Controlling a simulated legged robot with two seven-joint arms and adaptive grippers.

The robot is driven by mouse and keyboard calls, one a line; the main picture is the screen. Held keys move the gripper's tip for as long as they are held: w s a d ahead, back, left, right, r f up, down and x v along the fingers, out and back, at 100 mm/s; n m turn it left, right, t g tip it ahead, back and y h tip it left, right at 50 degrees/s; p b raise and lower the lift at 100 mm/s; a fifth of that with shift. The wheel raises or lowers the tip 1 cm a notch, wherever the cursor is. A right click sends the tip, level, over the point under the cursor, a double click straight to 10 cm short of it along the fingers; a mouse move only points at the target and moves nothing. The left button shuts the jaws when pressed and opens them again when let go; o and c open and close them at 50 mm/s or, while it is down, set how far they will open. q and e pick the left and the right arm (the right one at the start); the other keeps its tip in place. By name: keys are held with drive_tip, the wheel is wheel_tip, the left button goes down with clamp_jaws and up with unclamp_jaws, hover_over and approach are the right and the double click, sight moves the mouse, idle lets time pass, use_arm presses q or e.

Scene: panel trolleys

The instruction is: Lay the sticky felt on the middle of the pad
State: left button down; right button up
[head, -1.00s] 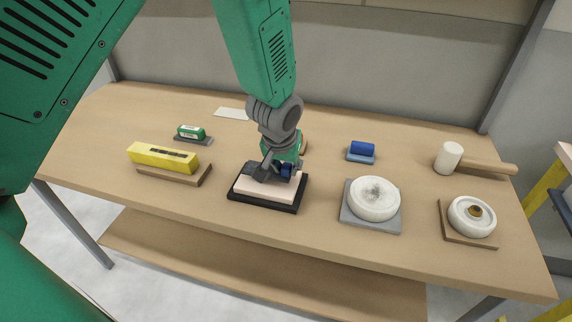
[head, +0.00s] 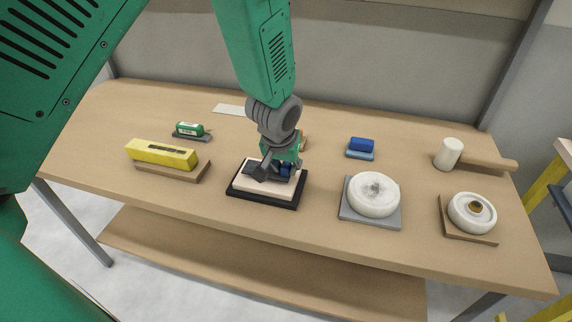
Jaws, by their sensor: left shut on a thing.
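The pad (head: 246,180) is a cream slab on a black base, near the front edge of the bench at the middle. My left gripper (head: 271,175) comes down from above and its fingers are low over the middle of the pad. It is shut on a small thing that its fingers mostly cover. A dark blue piece shows at the fingers, and I cannot tell whether it is the sticky felt or part of the gripper. Whether the held thing touches the pad is hidden. My right gripper is not in view.
Left of the pad are a yellow level (head: 162,154) on a wooden block and a green-and-white item (head: 188,129). To the right are a blue block (head: 362,145), two white discs (head: 374,193) (head: 472,212) on plates and a mallet (head: 449,154). A pale card (head: 230,109) lies behind.

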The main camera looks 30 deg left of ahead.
use_arm(q)
drive_tip(key=shift+f+b, duration=0.3)
drive_tip(key=shift+f, duration=0.3)
drive_tip(key=c, duration=1.3)
unclamp_jaws()
drive_tip(key=p+v, duration=0.7)
drive_tip(key=v, duration=0.1)
